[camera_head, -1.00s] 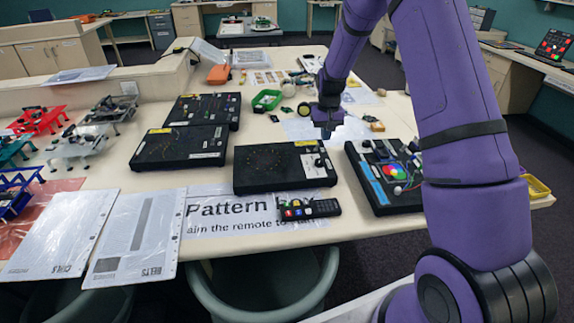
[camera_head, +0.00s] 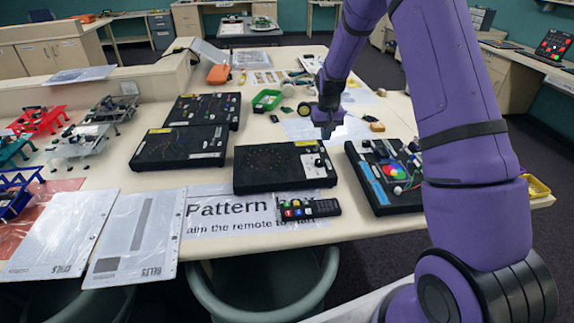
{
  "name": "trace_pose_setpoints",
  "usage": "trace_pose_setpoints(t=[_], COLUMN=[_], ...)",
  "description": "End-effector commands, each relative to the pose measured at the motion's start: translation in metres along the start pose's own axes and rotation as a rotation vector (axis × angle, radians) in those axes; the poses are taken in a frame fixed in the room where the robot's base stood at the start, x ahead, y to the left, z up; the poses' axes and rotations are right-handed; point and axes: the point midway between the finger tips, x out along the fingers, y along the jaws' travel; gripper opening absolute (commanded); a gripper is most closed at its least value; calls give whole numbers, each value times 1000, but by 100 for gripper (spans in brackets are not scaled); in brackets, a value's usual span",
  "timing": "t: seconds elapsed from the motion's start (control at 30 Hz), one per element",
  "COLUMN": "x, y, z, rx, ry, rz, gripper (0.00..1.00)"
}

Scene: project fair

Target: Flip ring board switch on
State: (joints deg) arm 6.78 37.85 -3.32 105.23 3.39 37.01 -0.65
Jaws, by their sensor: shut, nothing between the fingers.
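A black board with a faint ring of small dots (camera_head: 268,168) lies flat near the front middle of the table; I take it to be the ring board. A light panel with small dark and white parts (camera_head: 318,162) is at its right end. The switch there is too small to read as on or off. My gripper (camera_head: 326,134) points down above and just behind the board's right end. It is shut and holds nothing. A gap to the board seems to remain, but its size is hard to judge.
A black board with a colour wheel (camera_head: 392,172) lies to the right, beside my arm. Two black boards (camera_head: 180,148) (camera_head: 204,110) lie to the left. A remote (camera_head: 310,209) rests on the printed sign (camera_head: 210,219) in front. A green tray (camera_head: 267,100) stands behind.

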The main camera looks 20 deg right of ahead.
Motion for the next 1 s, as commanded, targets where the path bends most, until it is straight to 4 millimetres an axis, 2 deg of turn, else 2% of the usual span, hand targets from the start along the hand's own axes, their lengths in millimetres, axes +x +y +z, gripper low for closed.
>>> trace_pose_setpoints(t=[0.37,1.0], x=[2,19], y=[0,0], z=[0,0], rx=[0,0], ry=[-1,-1], rz=[0,0], gripper=[0,0])
